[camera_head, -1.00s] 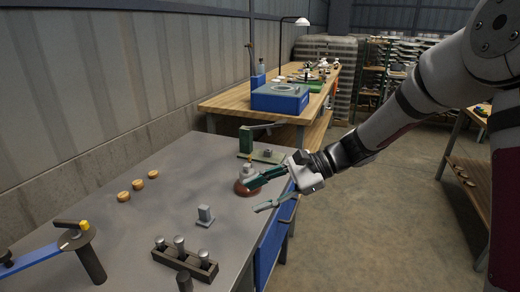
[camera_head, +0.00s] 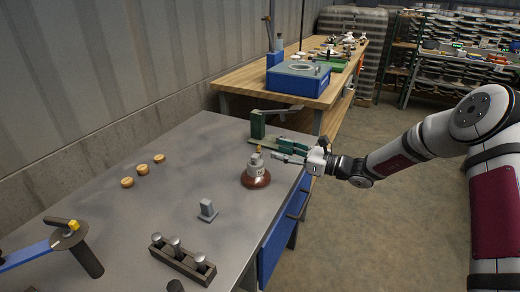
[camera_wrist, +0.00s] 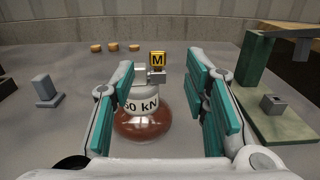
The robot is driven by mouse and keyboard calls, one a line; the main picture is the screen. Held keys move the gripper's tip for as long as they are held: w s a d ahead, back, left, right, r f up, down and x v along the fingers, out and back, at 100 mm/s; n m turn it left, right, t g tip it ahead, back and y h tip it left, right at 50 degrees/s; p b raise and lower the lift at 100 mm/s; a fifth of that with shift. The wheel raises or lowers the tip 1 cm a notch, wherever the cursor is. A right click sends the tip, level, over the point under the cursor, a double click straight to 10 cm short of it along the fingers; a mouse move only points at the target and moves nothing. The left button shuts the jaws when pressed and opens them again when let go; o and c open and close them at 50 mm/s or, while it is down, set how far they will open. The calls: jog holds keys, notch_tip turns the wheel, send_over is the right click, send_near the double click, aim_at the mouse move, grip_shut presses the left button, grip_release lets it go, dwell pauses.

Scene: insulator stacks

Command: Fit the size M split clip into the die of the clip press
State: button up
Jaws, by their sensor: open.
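A yellow tag marked M (camera_wrist: 157,60) sits with a small grey metal piece (camera_wrist: 150,77), apparently the split clip, at the top of a brown insulator with a grey cap (camera_wrist: 142,122). In the head view the insulator (camera_head: 256,179) stands upright near the bench's right edge. The clip press (camera_head: 258,125) is green with a lever and stands behind it. In the wrist view its base carries a small grey die block with a dark hole (camera_wrist: 273,104). My gripper (camera_head: 283,153) is open and empty, right of the insulator's top, its fingers pointing toward it.
A grey block (camera_head: 207,211), a dark rack with several metal pins (camera_head: 183,261), wooden discs (camera_head: 143,169) and a blue-armed tool (camera_head: 45,248) stand on the grey bench (camera_head: 120,215). A wooden bench with a blue box (camera_head: 297,79) is beyond.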

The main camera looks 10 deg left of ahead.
aim_at(260, 146)
jog(key=x, duration=0.8)
jog(key=shift+a+f, duration=0.2)
jog(key=shift+c, duration=0.3)
jog(key=c, duration=0.8)
